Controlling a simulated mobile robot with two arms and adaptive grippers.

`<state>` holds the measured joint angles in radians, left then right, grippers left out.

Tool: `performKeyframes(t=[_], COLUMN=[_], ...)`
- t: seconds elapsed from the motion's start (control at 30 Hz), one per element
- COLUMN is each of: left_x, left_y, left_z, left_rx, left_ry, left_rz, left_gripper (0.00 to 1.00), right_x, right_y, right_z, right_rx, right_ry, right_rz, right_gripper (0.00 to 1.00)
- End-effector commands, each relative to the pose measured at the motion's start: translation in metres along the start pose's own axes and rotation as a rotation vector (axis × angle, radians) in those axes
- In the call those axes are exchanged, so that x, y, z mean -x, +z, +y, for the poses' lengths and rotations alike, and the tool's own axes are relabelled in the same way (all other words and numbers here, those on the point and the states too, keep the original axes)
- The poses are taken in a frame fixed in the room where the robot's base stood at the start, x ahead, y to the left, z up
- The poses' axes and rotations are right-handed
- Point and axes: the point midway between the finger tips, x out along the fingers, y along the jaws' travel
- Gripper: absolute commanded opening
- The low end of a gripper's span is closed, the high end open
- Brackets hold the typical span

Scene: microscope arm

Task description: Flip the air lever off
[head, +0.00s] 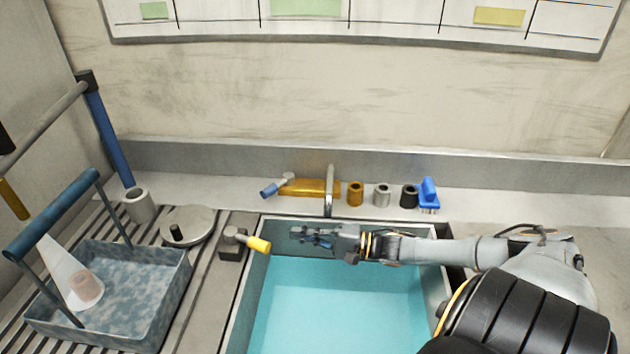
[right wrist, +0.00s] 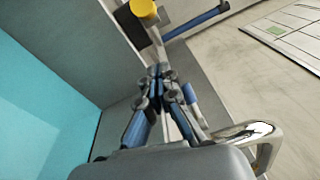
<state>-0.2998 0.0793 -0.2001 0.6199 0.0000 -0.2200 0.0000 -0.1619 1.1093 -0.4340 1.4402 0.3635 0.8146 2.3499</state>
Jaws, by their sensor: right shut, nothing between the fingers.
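A lever with a yellow handle (head: 258,244) sits on a dark grey block just left of the sink, its handle pointing right. Its yellow end (right wrist: 144,8) shows at the top of the right wrist view. A second lever with a blue handle (head: 270,190) stands behind the sink by a brass bar. I cannot tell by a label which is the air lever. My right gripper (head: 297,233) is shut and empty over the sink's back part, pointing left, a short gap right of the yellow handle. It also shows in the right wrist view (right wrist: 157,72). My left gripper is out of view.
The sink basin (head: 340,310) holds blue-green water. A metal faucet (head: 329,190) rises behind my right gripper. Several small cylinders and a blue brush (head: 429,193) line the back ledge. A handled basket (head: 120,300) and a round lid (head: 188,224) stand left.

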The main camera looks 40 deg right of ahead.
Motion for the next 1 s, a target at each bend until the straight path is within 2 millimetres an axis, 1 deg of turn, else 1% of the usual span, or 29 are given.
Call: performKeyframes(t=[0.03,0.23,0.3,0.4,0.53,0.67,1.0], left_x=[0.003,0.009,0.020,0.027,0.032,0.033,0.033], left_y=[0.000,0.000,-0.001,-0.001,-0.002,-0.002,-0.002], left_z=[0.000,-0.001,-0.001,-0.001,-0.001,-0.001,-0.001], left_rx=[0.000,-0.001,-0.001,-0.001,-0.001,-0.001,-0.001], left_ry=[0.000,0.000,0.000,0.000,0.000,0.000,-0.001], left_rz=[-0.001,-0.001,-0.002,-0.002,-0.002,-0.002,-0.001], left_gripper=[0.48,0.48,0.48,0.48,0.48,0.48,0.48], right_x=[-0.011,-0.046,-0.046,-0.048,-0.051,-0.051,-0.052], right_y=[0.000,0.000,0.014,0.026,0.036,0.039,0.039], right_z=[-0.003,-0.003,-0.004,-0.003,-0.001,0.000,0.001], right_rx=[0.000,0.000,-0.006,-0.005,-0.003,-0.002,-0.001], right_ry=[-0.006,-0.004,0.001,0.000,0.002,0.001,0.001], right_rz=[0.000,0.000,0.000,-0.001,0.001,0.001,0.001], right_gripper=[0.00,0.00,0.00,0.00,0.00,0.00,0.00])
